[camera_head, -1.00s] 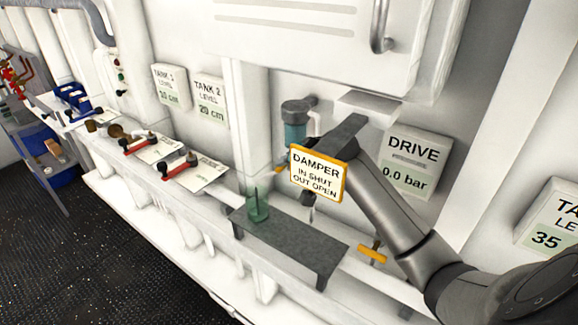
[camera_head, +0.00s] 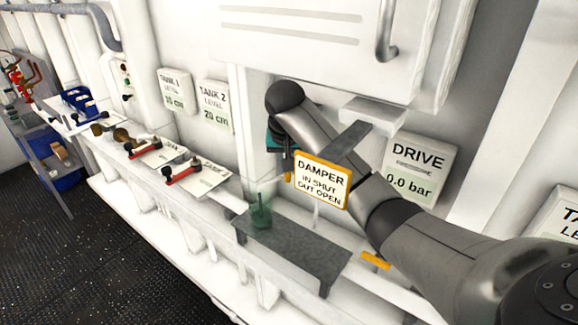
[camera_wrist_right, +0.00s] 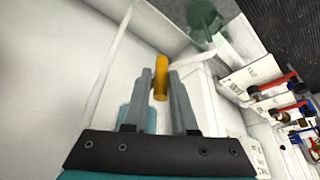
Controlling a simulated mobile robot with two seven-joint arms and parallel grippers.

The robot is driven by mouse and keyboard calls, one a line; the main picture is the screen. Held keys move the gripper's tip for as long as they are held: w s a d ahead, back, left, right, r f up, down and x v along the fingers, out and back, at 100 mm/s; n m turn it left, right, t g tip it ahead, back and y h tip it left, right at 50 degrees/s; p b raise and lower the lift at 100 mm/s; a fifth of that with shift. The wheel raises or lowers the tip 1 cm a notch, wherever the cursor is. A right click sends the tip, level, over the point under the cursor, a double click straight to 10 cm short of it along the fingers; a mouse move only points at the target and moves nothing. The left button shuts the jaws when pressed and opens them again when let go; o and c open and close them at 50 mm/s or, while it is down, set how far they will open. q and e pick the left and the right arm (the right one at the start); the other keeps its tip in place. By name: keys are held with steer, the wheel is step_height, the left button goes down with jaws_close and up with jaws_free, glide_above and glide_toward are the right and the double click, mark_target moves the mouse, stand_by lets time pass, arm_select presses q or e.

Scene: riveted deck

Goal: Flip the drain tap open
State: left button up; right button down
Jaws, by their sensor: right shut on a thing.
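The drain tap's orange handle (camera_wrist_right: 160,78) shows in the right wrist view, between the two grey fingers of my right gripper (camera_wrist_right: 161,75). The gripper is shut on it. A teal surface (camera_wrist_right: 138,116) lies behind the fingers. In the head view a small orange end of the handle (camera_head: 287,177) shows left of the damper sign. My left gripper is not in view.
A yellow-framed damper sign (camera_head: 322,181) stands close to my right forearm. Below are a grey bench (camera_head: 300,245) with a green cup (camera_head: 261,212), and another orange handle (camera_head: 375,260) beside my arm. A drive gauge plate (camera_head: 416,168) and a white cabinet (camera_head: 310,40) are near.

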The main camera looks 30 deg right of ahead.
stand_by(0.4)
steer(key=c, duration=1)
jaws_free()
steer(key=shift+w, duration=0.1)
steer(key=s+a, duration=0.2)
steer(key=s, duration=0.1)
steer(key=s+a, duration=0.3)
steer(key=s+a+r, duration=0.1)
steer(key=s+a, duration=0.1)
steer(key=s, duration=0.2)
steer(key=shift+s+a, duration=0.1)
steer(key=shift+a, duration=0.05)
steer(key=shift+r, duration=0.1)
